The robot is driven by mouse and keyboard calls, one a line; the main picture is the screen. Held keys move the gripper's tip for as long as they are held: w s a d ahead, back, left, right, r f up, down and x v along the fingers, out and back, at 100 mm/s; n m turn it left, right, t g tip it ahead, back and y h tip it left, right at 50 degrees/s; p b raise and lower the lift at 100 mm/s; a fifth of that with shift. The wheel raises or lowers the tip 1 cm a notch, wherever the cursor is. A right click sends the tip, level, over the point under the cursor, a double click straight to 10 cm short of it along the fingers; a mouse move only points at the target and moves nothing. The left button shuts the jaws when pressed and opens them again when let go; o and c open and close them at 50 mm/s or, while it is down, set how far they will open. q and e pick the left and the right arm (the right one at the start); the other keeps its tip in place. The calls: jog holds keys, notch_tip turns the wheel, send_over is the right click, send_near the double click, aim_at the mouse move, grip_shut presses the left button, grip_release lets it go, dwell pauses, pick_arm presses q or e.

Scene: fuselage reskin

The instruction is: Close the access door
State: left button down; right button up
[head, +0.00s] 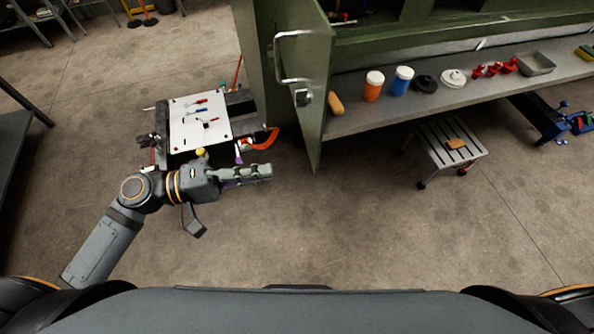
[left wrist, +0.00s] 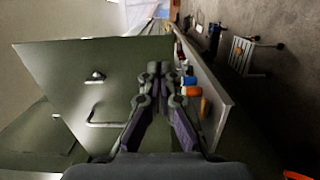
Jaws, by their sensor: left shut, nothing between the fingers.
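The green access door (head: 312,75) stands open, swung out from the green fuselage structure toward me. Its bar handle (head: 279,58) and small latch (head: 302,98) face left. In the left wrist view the door (left wrist: 50,70) fills the left half, with the handle (left wrist: 92,123) and latch (left wrist: 95,77) in sight. My left gripper (head: 268,172) is shut and empty, to the left of the door's lower corner and apart from the handle. Its closed fingers also show in the left wrist view (left wrist: 157,70). My right gripper is out of view.
A grey shelf (head: 440,98) right of the door holds an orange jar (head: 373,86), a blue jar (head: 401,80) and other small items. A cart with a white board (head: 200,122) is behind my left arm. A step stool (head: 449,142) stands right; the front floor is clear.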

aim_at(313, 163)
pick_arm(q)
jog(key=p+x, duration=0.1)
jog(key=x, duration=0.5)
jog(key=shift+w+r+p, duration=0.1)
jog(key=shift+r+p, duration=0.15)
jog(key=shift+p, duration=0.1)
jog(key=shift+w+d+f+p, duration=0.2)
jog(key=shift+d+p, duration=0.1)
jog(key=shift+d, duration=0.4)
